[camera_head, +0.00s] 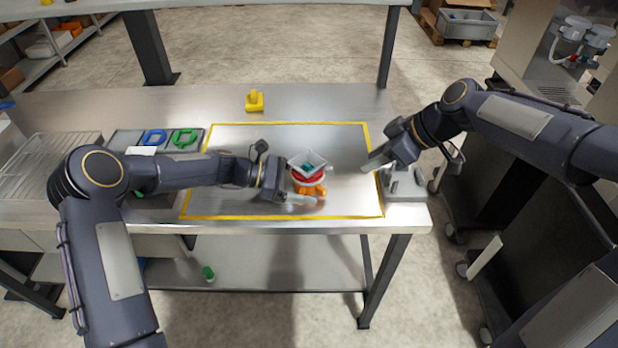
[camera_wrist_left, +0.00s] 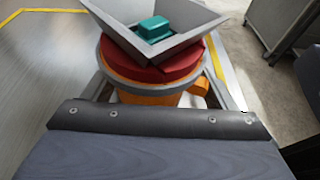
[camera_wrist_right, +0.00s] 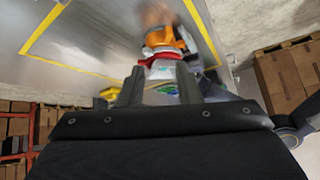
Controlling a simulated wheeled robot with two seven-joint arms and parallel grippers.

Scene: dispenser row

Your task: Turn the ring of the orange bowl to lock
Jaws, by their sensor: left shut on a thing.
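The orange bowl (camera_head: 316,189) stands inside the yellow outline on the metal table. A red ring (camera_head: 308,176) sits around its top, under a grey, square, flared hopper (camera_head: 293,163) with a teal block (camera_head: 308,167) inside. My left gripper (camera_head: 300,197) is shut on the orange bowl, below the red ring; in the left wrist view its fingers flank the bowl (camera_wrist_left: 150,97). My right gripper (camera_head: 372,164) is open and empty, to the right of the bowl and apart from it. In the right wrist view the ring and hopper show beyond its spread fingers.
A yellow part (camera_head: 254,102) stands at the table's back. A blue ring (camera_head: 153,137) and a green ring (camera_head: 184,138) lie on a tray at the left, near a wire rack (camera_head: 60,155). A grey device (camera_head: 404,188) stands at the right edge. The outlined area is otherwise mostly clear.

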